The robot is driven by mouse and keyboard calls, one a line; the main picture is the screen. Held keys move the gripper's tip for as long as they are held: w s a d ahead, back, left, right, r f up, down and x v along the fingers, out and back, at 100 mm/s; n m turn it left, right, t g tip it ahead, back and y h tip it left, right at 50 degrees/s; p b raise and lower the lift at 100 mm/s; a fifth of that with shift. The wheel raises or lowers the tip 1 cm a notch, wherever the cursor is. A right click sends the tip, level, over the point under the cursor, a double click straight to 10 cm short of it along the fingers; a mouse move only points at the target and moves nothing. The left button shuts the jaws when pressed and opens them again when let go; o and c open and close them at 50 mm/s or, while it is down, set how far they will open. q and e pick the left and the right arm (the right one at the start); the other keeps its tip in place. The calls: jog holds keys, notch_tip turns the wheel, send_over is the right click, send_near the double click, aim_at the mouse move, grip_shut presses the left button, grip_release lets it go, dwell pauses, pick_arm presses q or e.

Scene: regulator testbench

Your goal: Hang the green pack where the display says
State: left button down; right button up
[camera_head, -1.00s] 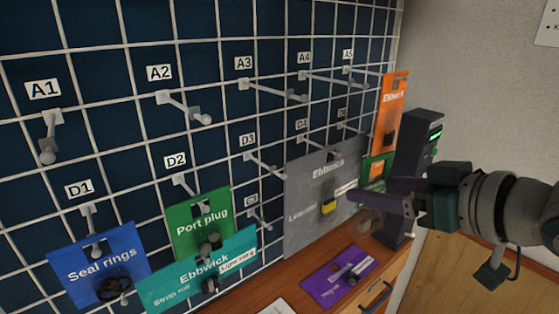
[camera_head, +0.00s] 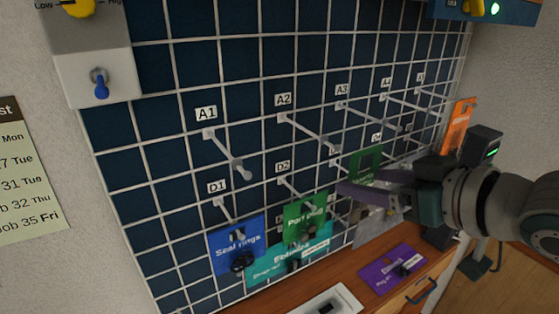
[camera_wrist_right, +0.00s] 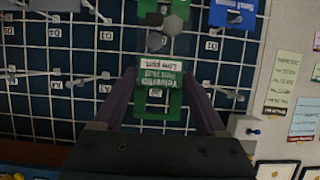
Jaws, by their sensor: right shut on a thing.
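My right gripper (camera_head: 352,184) is shut on a green pack (camera_head: 366,160), held in front of the wall grid below the A3 and A4 pegs. In the right wrist view the green pack (camera_wrist_right: 172,108) sits between my fingers, with a pale label strip across it. Empty pegs A1 (camera_head: 228,157), A2 (camera_head: 308,132) and A3 (camera_head: 368,114) stick out of the grid. The dark device at the right has a small lit green display (camera_head: 493,152); its text is too small to read. My left gripper is not in view.
Below hang a blue Seal rings pack (camera_head: 237,240), a green Port plug pack (camera_head: 305,212), a teal pack (camera_head: 270,268) and a grey pack (camera_head: 372,228). An orange pack (camera_head: 459,125) hangs at the right. A purple pack (camera_head: 391,269) lies on the wooden top.

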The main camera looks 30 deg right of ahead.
jog(key=w+f+b, duration=0.1)
jog(key=w+b, duration=0.4)
jog(key=w, duration=0.3)
jog(key=shift+a, duration=0.35)
jog(key=shift+f, duration=0.1)
dwell(0.4)
dwell(0.4)
jog(key=o, duration=1.5)
jog(key=shift+c, duration=0.2)
